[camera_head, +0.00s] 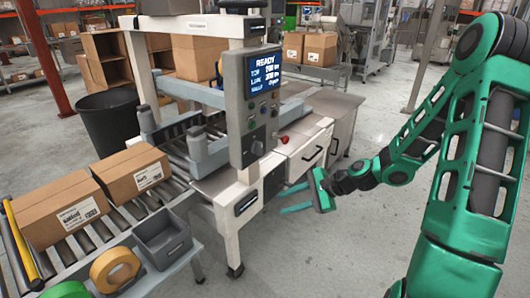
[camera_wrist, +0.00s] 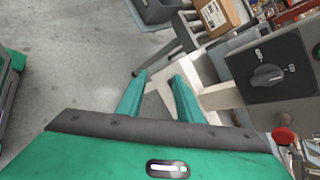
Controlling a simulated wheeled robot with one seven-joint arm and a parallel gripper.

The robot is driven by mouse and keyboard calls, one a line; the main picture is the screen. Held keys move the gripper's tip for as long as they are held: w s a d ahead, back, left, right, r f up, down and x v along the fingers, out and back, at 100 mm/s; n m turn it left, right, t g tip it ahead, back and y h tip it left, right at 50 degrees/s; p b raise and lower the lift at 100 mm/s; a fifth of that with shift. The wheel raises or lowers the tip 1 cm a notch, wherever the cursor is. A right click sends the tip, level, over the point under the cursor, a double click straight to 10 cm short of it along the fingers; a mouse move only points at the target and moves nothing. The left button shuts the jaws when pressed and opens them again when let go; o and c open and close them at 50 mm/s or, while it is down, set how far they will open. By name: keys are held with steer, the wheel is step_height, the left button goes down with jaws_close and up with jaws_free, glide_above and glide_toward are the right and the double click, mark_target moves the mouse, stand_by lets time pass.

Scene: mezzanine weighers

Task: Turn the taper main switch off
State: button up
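The taper (camera_head: 229,196) is a pale machine with a roller conveyor through it and a lit panel (camera_head: 263,78) that reads READY. Which mark the knob points to is too small to tell. My gripper (camera_head: 283,200) is open and empty near the box. In the wrist view, its fingers (camera_wrist: 160,83) are apart, left of the knob and not touching it.
Cartons (camera_head: 60,208) lie on the rollers at left, near a grey bin (camera_head: 162,237) and tape rolls (camera_head: 115,270). A black barrel (camera_head: 109,121) stands behind. Floor (camera_head: 330,250) in front is clear.

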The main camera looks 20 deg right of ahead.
steer(key=w+r+m+t+y, duration=0.2)
steer(key=w+r+m+t, duration=0.25)
steer(key=w+m, duration=0.2)
steer(key=m+t, duration=0.5)
steer(key=m, duration=0.1)
glide_toward(262, 148)
steer(key=shift+n+g, duration=0.25)
steer(key=x, duration=0.8)
steer(key=shift+w+r, duration=0.1)
steer(key=shift+w, duration=0.1)
jaws_close()
